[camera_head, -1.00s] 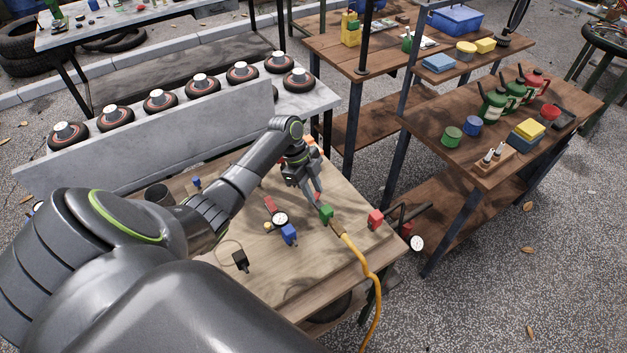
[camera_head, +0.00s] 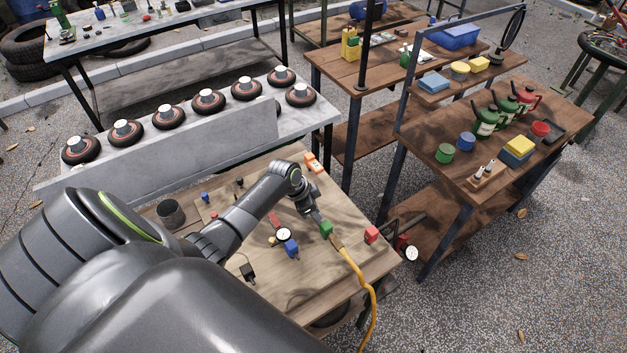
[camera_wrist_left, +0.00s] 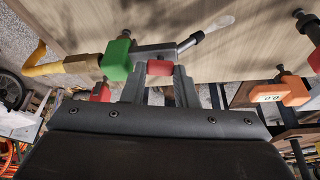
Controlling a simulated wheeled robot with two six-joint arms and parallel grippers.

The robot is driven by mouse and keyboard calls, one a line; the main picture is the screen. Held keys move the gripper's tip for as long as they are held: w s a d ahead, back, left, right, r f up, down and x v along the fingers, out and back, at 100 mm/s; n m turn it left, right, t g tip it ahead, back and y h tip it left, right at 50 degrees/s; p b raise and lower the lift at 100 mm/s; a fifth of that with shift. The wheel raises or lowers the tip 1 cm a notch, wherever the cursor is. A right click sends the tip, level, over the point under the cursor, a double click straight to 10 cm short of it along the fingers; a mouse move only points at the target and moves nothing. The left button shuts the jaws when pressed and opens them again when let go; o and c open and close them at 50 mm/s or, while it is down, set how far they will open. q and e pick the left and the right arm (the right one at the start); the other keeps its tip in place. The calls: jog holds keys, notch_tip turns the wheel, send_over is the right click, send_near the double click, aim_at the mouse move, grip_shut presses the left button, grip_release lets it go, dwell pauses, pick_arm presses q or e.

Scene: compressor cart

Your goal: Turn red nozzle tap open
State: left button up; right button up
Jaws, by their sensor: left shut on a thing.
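The red nozzle tap (camera_wrist_left: 160,68) is a small red block on a grey metal nozzle body (camera_wrist_left: 152,51) in the left wrist view. A green block (camera_wrist_left: 116,60) sits beside it at the brass hose end, with a pale spout on the other side. My left gripper (camera_wrist_left: 160,82) has a finger on each side of the red tap and is shut on it. In the head view, my left gripper (camera_head: 312,211) is low over the wooden table, just behind the green block (camera_head: 326,229); the red tap is hidden there. My right gripper is not in view.
A yellow hose (camera_head: 359,275) runs from the nozzle over the table's edge. Another red block (camera_head: 371,234) stands to the right. A gauge (camera_head: 284,234) and a blue block (camera_head: 291,247) lie to the left. An orange meter (camera_head: 312,162) is behind the gripper.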

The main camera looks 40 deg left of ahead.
pick_arm(q)
jog(key=shift+n+p, duration=0.3)
jog(key=shift+n, duration=0.2)
jog(key=shift+y, duration=0.3)
jog(key=o, duration=1)
